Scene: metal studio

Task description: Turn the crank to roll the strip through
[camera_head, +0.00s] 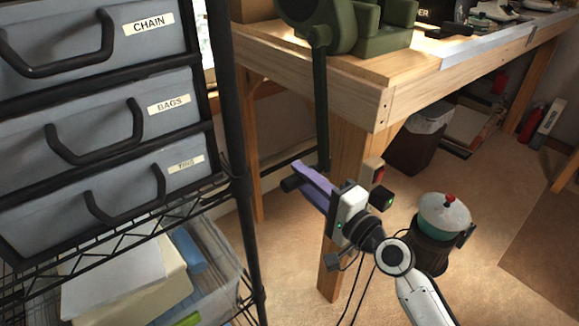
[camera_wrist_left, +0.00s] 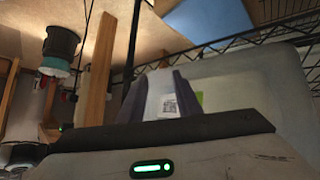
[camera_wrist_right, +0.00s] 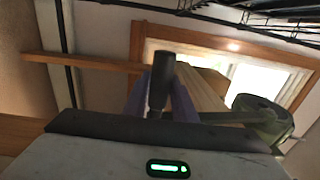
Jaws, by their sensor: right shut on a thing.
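The dark green rolling mill (camera_head: 318,22) sits on the wooden bench; its upper part is cut off. Its crank arm (camera_head: 321,110) hangs straight down past the bench edge. The black crank handle (camera_head: 290,184) is at the lower end. My right gripper (camera_head: 313,186) has its purple fingers shut around this handle, which stands between them in the right wrist view (camera_wrist_right: 159,84). The mill (camera_wrist_right: 262,120) also shows there, at right. My left gripper (camera_wrist_left: 160,97) shows only in its own wrist view, fingers apart, with no held thing visible. I cannot make out the strip.
A rack with grey drawers (camera_head: 100,110) stands close at left, with a clear tote (camera_head: 215,275) below. The bench leg (camera_head: 350,165) is just behind my right gripper. A dark bin (camera_head: 420,145) stands under the bench. The carpet at lower right is largely clear.

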